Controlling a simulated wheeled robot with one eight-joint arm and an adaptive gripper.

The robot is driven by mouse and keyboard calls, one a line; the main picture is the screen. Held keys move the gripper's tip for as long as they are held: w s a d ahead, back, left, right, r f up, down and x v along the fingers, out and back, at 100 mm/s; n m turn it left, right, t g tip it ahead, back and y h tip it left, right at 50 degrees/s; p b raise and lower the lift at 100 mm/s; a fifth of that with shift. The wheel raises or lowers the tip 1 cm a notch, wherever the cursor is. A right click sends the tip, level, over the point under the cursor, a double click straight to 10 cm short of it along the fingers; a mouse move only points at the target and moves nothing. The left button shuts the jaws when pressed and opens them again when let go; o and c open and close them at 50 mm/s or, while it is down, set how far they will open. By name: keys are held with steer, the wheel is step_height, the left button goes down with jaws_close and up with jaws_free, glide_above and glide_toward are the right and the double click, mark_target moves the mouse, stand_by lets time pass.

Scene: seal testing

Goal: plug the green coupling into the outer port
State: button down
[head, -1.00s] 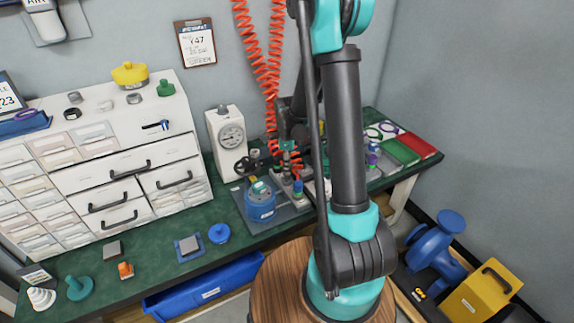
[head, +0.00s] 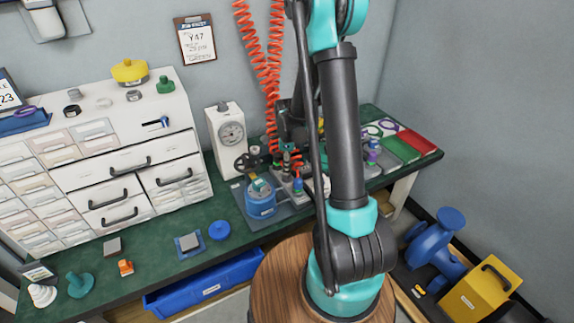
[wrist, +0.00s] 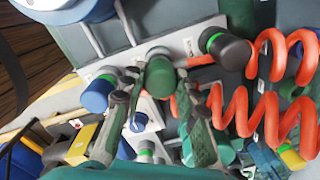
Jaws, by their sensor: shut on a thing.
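The green coupling (wrist: 160,74) shows in the wrist view as a green cylinder between the two fingertips of my gripper (wrist: 157,86). My gripper is shut on it. In front of it is a pale plate (wrist: 186,40) with fittings; a grey metal part shows at the coupling's far end, but I cannot tell whether the two are joined. In the head view the coupling (head: 287,147) is small, above the bench fixture near the red hose, and my arm hides part of that area. I cannot tell which fitting is the outer port.
A blue-capped fitting (wrist: 97,95) is left of the coupling and a dark cap with a green ring (wrist: 231,51) is right. A red coiled hose (wrist: 278,70) runs close on the right. A blue canister (head: 261,200) and gauge box (head: 227,135) stand by the fixture.

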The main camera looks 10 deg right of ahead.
steer(key=shift+f, duration=0.4)
steer(key=c, duration=1.1)
jaws_free()
steer(key=shift+o, duration=0.2)
steer(key=shift+r, duration=0.15)
step_height(320, 180, up, 12)
steer(key=shift+s, duration=0.15)
steer(key=s+d+n+t, duration=0.2)
steer(key=s+n, duration=0.8)
steer(key=s, duration=0.1)
steer(key=s+d+n+t, duration=0.2)
steer(key=s+n, duration=0.8)
steer(key=shift+s+f+n, duration=0.35)
steer(key=shift+f+n, duration=0.05)
